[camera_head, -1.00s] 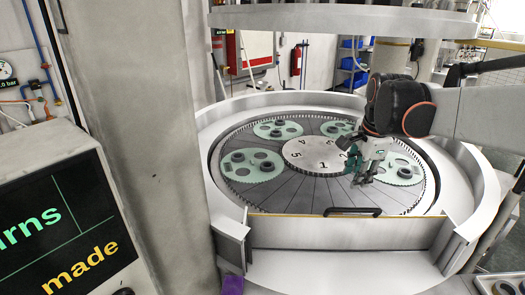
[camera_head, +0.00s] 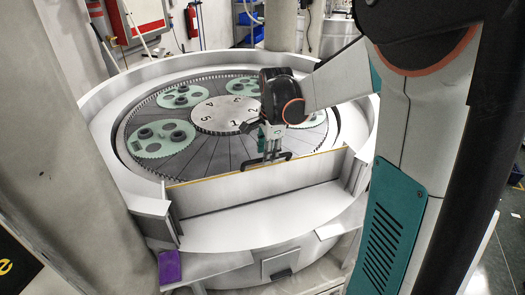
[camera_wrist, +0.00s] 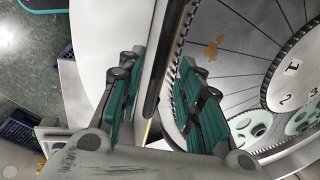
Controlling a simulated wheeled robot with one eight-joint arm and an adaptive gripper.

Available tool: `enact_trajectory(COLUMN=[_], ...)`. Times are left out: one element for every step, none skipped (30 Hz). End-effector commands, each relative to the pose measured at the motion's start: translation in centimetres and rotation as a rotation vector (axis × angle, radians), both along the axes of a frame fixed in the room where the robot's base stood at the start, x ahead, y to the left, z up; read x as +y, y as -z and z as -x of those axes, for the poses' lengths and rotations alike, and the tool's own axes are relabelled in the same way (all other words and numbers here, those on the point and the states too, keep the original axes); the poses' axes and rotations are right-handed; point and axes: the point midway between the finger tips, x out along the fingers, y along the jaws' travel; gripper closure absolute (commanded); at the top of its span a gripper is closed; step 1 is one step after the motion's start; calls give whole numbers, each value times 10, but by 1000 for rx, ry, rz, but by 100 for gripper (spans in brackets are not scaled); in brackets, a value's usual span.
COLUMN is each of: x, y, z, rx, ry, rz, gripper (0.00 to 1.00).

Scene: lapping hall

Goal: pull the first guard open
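The guard (camera_head: 255,178) is a pale upright panel in the front gap of the round machine's rim. It stands closed across the gap, with a yellowish strip along its top edge. Its black bar handle (camera_head: 265,162) sits at that top edge, partly behind my gripper (camera_head: 271,143). My gripper points down at the handle. In the wrist view the teal-padded fingers of my gripper (camera_wrist: 160,105) are apart, one on each side of the dark handle bar (camera_wrist: 158,62). Gaps show between the pads and the bar, so the gripper is open around it.
Inside the ring lie the numbered centre plate (camera_head: 225,115) and several green carrier discs (camera_head: 164,138). The pale rim (camera_head: 100,125) surrounds them. A grey column (camera_head: 65,150) stands at the left. A purple object (camera_head: 170,266) is at the machine's front left. Dark floor shows at right.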

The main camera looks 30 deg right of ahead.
Motion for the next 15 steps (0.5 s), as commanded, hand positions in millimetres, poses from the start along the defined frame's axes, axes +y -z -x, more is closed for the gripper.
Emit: enact_trajectory(x=[0,0,0,0,0,0,0,0,0,0,0,0,0,0,0], y=[5,7,9,11,12,13,13,13,13,13,13,13,13,13,13], z=[-1,-2,-2,-2,-2,-2,-2,-2,-2,-2,-2,-2,-2,-2,-2], rx=[0,0,0,0,0,0,0,0,0,0,0,0,0,0,0], ry=[0,0,0,0,0,0,0,0,0,0,0,0,0,0,0], rz=[0,0,0,0,0,0,0,0,0,0,0,0,0,0,0], gripper=[67,67,67,67,67,67,67,67,67,67,67,67,67,67,76])
